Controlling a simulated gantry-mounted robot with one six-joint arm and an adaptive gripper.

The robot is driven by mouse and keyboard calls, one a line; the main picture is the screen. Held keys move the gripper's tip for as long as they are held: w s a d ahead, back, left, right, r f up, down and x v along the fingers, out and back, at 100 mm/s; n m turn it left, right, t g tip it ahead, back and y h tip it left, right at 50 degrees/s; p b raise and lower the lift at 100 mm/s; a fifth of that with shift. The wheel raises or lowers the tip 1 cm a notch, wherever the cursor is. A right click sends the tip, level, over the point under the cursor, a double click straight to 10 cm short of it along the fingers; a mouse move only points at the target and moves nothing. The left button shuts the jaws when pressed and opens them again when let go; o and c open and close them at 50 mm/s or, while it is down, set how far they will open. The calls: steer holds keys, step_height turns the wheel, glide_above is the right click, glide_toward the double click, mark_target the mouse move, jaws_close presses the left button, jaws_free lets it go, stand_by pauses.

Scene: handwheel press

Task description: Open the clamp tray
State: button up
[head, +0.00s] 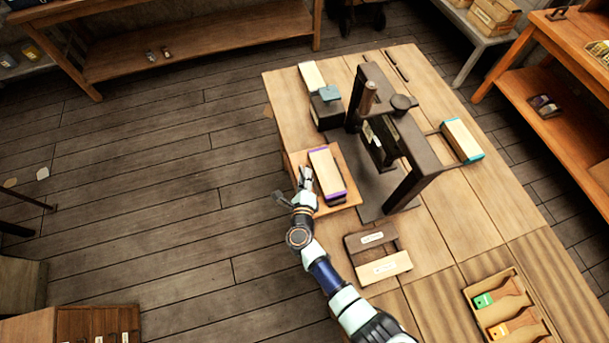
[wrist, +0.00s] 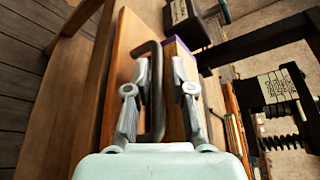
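A wooden tray (head: 347,156) juts from the table's left edge beside the press and looks like the clamp tray. A pale block with purple ends (head: 327,173) lies on it. A dark bar handle (wrist: 157,100) stands on the tray's outer face in the wrist view. My gripper (head: 306,178) is at that outer side. In the wrist view my gripper (wrist: 160,75) has one finger on each side of the handle bar, with a gap showing on the right. It looks open around the bar. Contact on the left finger is hard to tell.
The dark press frame (head: 410,150) stands right of the tray. A block with teal ends (head: 462,141) lies on its far side.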

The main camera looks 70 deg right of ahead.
steer(key=v, duration=1.1)
steer(key=shift+a, duration=0.25)
steer(key=shift+s, duration=0.1)
